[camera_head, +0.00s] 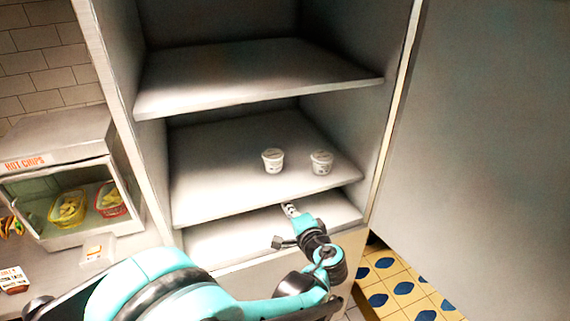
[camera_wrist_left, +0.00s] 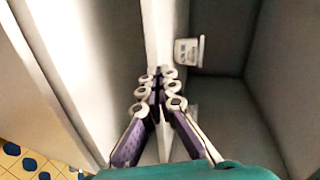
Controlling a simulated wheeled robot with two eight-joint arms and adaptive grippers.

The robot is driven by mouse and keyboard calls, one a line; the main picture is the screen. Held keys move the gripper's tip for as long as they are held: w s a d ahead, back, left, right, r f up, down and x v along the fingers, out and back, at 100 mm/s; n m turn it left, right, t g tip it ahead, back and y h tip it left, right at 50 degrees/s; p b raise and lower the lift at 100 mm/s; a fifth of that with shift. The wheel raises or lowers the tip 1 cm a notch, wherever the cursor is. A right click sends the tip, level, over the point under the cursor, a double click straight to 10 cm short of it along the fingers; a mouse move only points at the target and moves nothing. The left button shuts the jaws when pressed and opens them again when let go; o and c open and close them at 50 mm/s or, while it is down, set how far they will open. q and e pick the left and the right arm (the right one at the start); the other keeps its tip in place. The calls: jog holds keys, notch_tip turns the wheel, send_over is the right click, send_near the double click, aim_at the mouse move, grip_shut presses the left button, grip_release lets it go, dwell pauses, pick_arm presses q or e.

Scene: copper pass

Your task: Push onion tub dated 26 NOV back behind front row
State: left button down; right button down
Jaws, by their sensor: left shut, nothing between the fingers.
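Two small white tubs stand upright side by side on the middle shelf (camera_head: 215,170) of an open cabinet. The left tub (camera_head: 273,162) and the right tub (camera_head: 321,163) have lids and small print. Their dates are too small to read, so I cannot tell which is dated 26 NOV. My left gripper (camera_head: 289,209) is shut and empty, near the front edge of that shelf, below and in front of the tubs, touching neither. In the left wrist view its fingertips (camera_wrist_left: 162,74) are together, and one tub (camera_wrist_left: 188,52) shows just beyond them. My right gripper is not in view.
An upper shelf (camera_head: 250,78) hangs above the tubs and a lower shelf (camera_head: 225,238) lies below; both look empty. Cabinet side walls bound the shelves. Left of the cabinet is a hot chips display case (camera_head: 62,170). The middle shelf is bare behind the tubs.

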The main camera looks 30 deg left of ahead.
pick_arm(q)
notch_tip(320, 180, up, 2)
jog(key=w+d+m+t+y, duration=0.1)
jog(key=w+y, duration=0.1)
jog(key=w, duration=0.1)
send_near(277, 162)
jog(key=shift+m+t, duration=0.3)
jog(key=shift+t, duration=0.1)
jog(key=x, duration=0.7)
jog(key=shift+s+a+f+b, duration=0.1)
jog(key=shift+s+f+b, duration=0.05)
jog(key=shift+f+b, duration=0.15)
jog(key=b+x, duration=0.1)
jog(key=x, duration=1.3)
jog(key=shift+a+r, duration=0.15)
jog(key=shift+a, duration=0.05)
jog(key=shift+d, duration=0.1)
